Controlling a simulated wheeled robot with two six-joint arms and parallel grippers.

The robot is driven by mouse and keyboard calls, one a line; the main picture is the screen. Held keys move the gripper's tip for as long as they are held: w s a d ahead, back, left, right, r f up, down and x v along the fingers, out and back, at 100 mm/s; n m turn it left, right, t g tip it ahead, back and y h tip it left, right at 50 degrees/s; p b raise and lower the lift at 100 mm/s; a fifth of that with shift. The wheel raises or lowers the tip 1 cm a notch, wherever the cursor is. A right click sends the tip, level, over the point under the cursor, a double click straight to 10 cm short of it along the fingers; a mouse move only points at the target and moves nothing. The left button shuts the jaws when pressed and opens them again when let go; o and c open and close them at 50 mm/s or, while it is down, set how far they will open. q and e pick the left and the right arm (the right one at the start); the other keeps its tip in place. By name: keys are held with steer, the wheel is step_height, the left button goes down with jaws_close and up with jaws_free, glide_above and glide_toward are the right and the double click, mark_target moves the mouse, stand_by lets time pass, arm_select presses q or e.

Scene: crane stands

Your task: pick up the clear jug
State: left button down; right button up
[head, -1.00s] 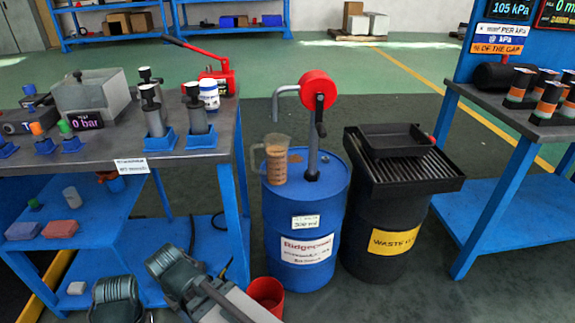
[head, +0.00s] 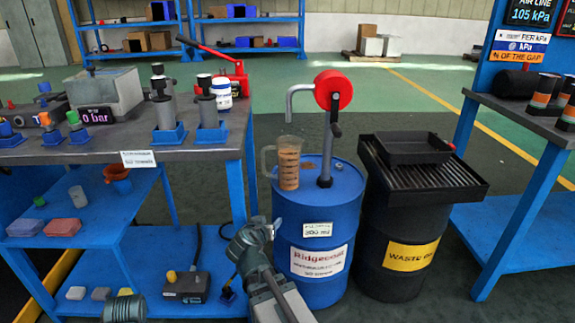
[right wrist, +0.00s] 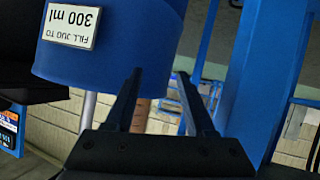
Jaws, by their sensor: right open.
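The clear jug (head: 289,165) stands upright on top of the blue drum (head: 318,255), at its left side. It holds brown liquid, and its handle faces left. My right gripper (head: 276,224) is low in front of the drum's left side, below the jug and apart from it. In the right wrist view my right gripper (right wrist: 160,75) is open with nothing between its fingers. That view is upside down and shows the drum (right wrist: 100,70) with its label; a brownish patch behind the left finger may be the jug. Only part of my left arm shows at the bottom left.
A black waste drum (head: 385,225) with a tray stands to the right. A blue workbench (head: 238,130) with fittings is close on the left.

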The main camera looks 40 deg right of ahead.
steer(key=w+r+n+t, duration=0.1)
steer(key=w+r+t, duration=0.3)
steer(key=r+t, duration=0.3)
steer(key=shift+w+d+r, duration=0.25)
steer(key=shift+d+r, duration=0.2)
steer(key=shift+r, duration=1)
